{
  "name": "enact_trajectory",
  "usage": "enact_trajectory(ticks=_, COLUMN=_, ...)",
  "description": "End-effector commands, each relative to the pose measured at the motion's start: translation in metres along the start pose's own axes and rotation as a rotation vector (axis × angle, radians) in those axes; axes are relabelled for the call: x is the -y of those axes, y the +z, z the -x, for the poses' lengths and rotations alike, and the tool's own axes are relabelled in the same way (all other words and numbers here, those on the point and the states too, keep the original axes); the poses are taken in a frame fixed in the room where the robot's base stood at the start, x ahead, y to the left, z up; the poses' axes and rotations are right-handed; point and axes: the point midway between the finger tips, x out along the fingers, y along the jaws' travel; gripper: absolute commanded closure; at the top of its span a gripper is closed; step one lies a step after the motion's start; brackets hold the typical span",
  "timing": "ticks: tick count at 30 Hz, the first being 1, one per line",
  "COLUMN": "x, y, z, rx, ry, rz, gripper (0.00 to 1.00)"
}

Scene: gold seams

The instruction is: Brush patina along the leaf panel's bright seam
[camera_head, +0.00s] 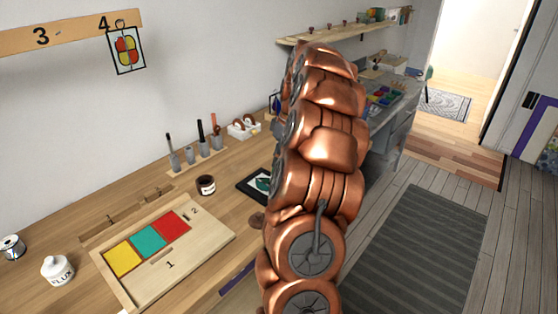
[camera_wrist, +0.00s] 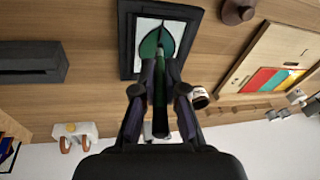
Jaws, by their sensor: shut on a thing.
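The leaf panel (camera_wrist: 192,32) is a dark-framed pane with a green leaf on white, flat on the wood bench in the wrist view. A dark seam line runs along the leaf; I cannot make out a bright one. In the head view the panel (camera_head: 247,189) is partly hidden by my arm. My gripper (camera_wrist: 161,72) is shut on a slim, dark-handled tool (camera_wrist: 160,122), likely a brush. Its far end overlaps the leaf; I cannot tell whether it touches. My gripper is hidden in the head view. An open dark jar (camera_head: 206,186) stands left of the panel.
A wooden board with yellow, teal and red panes (camera_head: 212,238) lies left on the bench. A rack of upright tools (camera_head: 188,155), a white holder (camera_head: 243,129) and a flux bottle (camera_head: 57,270) stand nearby. A dark block (camera_wrist: 32,65) lies left in the wrist view.

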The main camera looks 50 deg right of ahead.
Motion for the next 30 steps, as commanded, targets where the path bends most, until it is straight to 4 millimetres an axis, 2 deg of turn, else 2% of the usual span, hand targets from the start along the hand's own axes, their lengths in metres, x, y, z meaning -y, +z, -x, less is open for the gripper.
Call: enact_trajectory(ticks=30, x=-0.0004, y=0.0009, z=-0.0049, rx=0.0, ry=-0.002, rz=0.0, gripper=1.0)
